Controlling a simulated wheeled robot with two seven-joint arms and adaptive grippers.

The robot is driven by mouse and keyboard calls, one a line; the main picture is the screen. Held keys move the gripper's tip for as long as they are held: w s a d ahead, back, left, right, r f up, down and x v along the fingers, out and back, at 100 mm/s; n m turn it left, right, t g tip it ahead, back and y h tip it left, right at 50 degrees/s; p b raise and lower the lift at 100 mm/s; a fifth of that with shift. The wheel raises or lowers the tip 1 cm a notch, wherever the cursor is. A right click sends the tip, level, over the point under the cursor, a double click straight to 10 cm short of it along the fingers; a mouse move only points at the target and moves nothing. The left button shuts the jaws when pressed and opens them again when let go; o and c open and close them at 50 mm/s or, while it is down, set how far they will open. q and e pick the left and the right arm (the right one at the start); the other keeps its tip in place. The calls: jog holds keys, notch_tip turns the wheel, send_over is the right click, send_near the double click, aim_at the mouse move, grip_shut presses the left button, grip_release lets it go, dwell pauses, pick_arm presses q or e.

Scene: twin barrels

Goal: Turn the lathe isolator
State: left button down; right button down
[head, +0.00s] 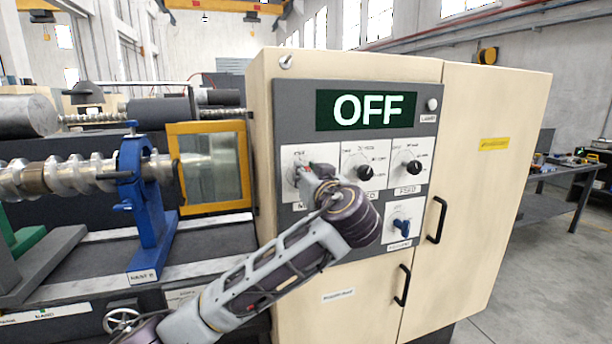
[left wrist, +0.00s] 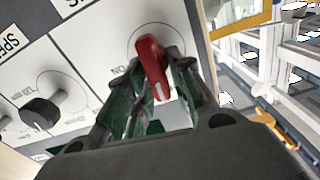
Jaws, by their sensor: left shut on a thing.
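The lathe isolator is a red handle (left wrist: 151,60) on a white plate, seen in the left wrist view. My left gripper (left wrist: 152,90) has its fingers on both sides of the handle and is shut on it. In the head view my left gripper (head: 304,178) reaches the upper left plate of the control panel (head: 294,105) and hides the handle there. The display (head: 366,110) above reads OFF. My right gripper is not in view.
The cream cabinet (head: 490,200) has black door handles. The lathe with a blue steady rest (head: 146,190) and yellow-framed guard (head: 212,209) stands left.

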pick_arm(q)
jog(key=shift+d+f+m, duration=0.1)
jog(key=shift+d+m, duration=0.05)
jog(key=shift+m, duration=1.45)
jog(key=m, duration=0.1)
jog(key=m+p, duration=0.1)
jog(key=shift+w+d+m, duration=0.1)
jog(key=shift+d+m, duration=0.1)
jog(key=shift+m, duration=0.1)
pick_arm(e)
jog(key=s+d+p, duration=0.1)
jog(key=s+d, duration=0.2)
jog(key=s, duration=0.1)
pick_arm(q)
jog(key=shift+w+d+f+m+p, duration=0.1)
jog(key=shift+f+m+p, duration=0.15)
jog(key=shift+m+p, duration=1.4)
jog(key=shift+s+d+f+m+p, duration=0.1)
jog(key=shift+f+m+p, duration=0.15)
jog(key=shift+m+p, duration=1.4)
jog(key=shift+w+d+f+m+p, duration=0.2)
jog(key=shift+m+p, duration=0.65)
jog(key=shift+m, duration=1.55)
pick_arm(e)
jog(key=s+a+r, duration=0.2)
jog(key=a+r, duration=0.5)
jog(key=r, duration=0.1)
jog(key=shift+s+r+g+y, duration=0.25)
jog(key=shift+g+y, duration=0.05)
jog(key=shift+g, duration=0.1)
